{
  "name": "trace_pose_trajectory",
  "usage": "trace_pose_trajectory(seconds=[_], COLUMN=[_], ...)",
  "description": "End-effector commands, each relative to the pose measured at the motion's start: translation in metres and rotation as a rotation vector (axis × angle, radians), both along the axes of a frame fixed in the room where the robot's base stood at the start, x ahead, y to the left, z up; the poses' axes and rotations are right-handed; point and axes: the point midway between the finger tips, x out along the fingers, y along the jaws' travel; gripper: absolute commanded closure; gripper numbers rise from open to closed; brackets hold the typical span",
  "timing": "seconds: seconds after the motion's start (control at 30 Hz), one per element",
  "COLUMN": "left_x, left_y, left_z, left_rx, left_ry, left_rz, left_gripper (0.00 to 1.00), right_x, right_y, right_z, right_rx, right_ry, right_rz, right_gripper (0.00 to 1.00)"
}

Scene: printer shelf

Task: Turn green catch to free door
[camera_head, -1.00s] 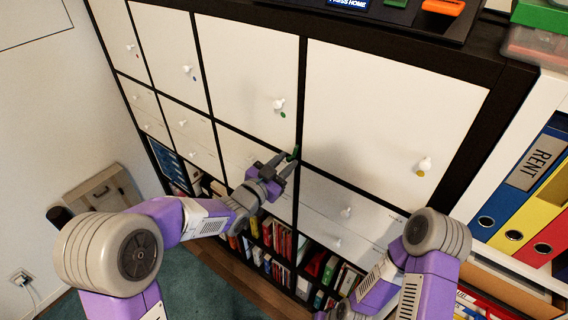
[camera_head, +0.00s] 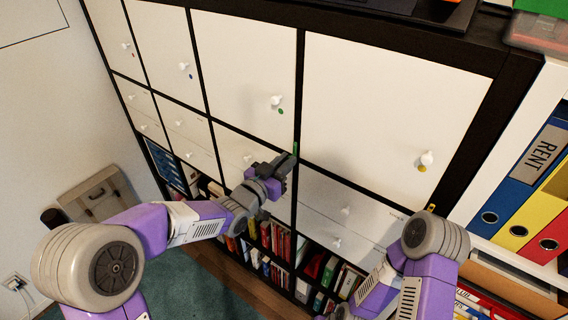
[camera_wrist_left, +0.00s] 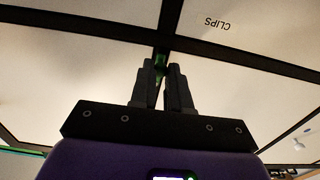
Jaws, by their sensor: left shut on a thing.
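The green catch (camera_head: 295,148) is a small piece on the dark upright between two white doors, near their lower edges. Its visible part points up along the upright. My left gripper (camera_head: 289,160) is at the catch with its fingers shut on it. In the left wrist view the catch (camera_wrist_left: 160,60) shows as dark green between the fingertips (camera_wrist_left: 162,72), which hide most of it. The white door (camera_head: 243,65) left of the catch has a white knob (camera_head: 277,100) and a green dot (camera_head: 281,111); it looks closed. My right gripper is out of view.
A wide white door (camera_head: 395,100) with a yellow dot is to the right. White drawers (camera_head: 345,200) and book compartments (camera_head: 275,240) lie below. Coloured binders (camera_head: 505,205) stand at the right. A wooden box (camera_head: 100,195) is by the left wall.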

Motion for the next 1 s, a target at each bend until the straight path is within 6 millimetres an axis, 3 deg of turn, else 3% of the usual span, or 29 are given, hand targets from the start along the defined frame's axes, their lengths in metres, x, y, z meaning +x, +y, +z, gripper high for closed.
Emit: trace_pose_trajectory(seconds=[0.03,0.2,0.57,1.0], left_x=[0.000,0.000,-0.006,-0.057], left_y=[0.000,0.000,0.005,0.041], left_z=[0.000,0.000,0.000,0.000], left_rx=[0.002,0.001,0.002,0.002], left_ry=[0.001,0.000,0.000,-0.001], left_rz=[-0.001,-0.001,0.000,0.000], left_gripper=[0.81,0.58,0.58,0.58], right_x=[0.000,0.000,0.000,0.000], right_y=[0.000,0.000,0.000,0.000], right_z=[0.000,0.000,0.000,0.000], right_rx=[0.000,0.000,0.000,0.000], right_ry=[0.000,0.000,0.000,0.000], right_rz=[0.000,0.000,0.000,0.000], right_gripper=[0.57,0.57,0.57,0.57])
